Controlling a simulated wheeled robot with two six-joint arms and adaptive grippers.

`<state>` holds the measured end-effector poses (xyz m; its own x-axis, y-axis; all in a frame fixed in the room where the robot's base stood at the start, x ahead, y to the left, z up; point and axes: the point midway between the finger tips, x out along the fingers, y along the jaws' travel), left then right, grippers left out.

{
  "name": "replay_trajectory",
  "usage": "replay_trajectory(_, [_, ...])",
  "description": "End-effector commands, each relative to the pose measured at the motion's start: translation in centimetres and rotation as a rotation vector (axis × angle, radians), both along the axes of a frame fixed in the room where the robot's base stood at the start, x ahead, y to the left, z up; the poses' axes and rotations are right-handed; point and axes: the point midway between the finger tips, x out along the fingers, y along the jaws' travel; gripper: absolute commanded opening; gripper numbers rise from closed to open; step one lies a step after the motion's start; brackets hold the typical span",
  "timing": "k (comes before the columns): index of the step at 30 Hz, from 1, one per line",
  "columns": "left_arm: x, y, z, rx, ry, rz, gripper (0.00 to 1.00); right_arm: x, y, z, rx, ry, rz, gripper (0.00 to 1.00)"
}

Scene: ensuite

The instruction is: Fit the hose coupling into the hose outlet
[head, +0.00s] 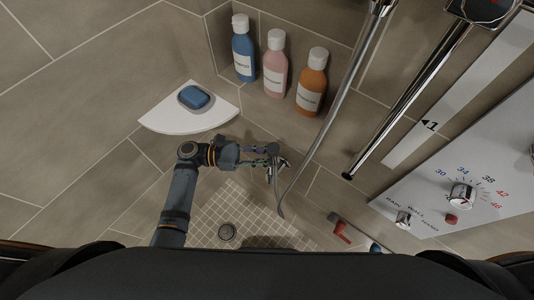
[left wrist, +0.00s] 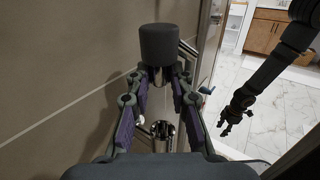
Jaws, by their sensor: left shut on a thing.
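My left gripper (head: 272,161) is shut on the hose coupling, a dark grey cylinder (left wrist: 158,45) with a chrome part below it, upright between the fingertips in the left wrist view. In the head view the coupling is small and partly hidden by the fingers. A small chrome fitting (head: 285,165), which looks like the hose outlet, shows just right of the fingertips near the wall. I cannot tell whether it touches the coupling. A chrome piece (left wrist: 163,130) also shows between the fingers in the left wrist view. My right gripper (left wrist: 232,120) hangs away at the right there; its fingers are too small to judge.
A grey hose (head: 335,110) hangs from the top and curves down beside the left gripper. A chrome bar (head: 400,105) and control panel (head: 465,180) are right. Blue (head: 243,50), pink (head: 275,65) and orange (head: 312,83) bottles stand behind; a corner shelf (head: 165,121) holds blue soap (head: 194,97).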

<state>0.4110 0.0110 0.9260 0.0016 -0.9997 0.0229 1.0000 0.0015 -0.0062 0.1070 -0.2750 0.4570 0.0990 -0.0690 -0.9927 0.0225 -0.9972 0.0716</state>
Motion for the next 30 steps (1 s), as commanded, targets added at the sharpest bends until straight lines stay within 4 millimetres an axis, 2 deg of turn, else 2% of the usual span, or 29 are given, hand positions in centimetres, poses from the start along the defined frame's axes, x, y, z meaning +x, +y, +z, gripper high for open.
replay_trajectory(9, [0.1, 0.1, 0.2, 0.001, 0.0, -0.005, 0.0, -0.3, 0.2, 0.9, 0.002, 0.004, -0.001, 0.4])
replay_trajectory(12, [0.0, 0.1, -1.4, 0.001, 0.0, -0.005, 0.0, -0.2, -0.2, -0.5, -0.002, 0.003, 0.001, 0.4])
replay_trajectory(21, [0.0, 0.1, -4.7, 0.001, 0.0, -0.006, 0.0, -0.2, -0.4, -2.7, -0.005, 0.002, 0.001, 0.4])
replay_trajectory(30, [0.0, 0.1, -5.7, 0.001, -0.002, -0.006, 0.0, -0.1, -0.4, -3.3, -0.005, 0.001, 0.001, 0.4])
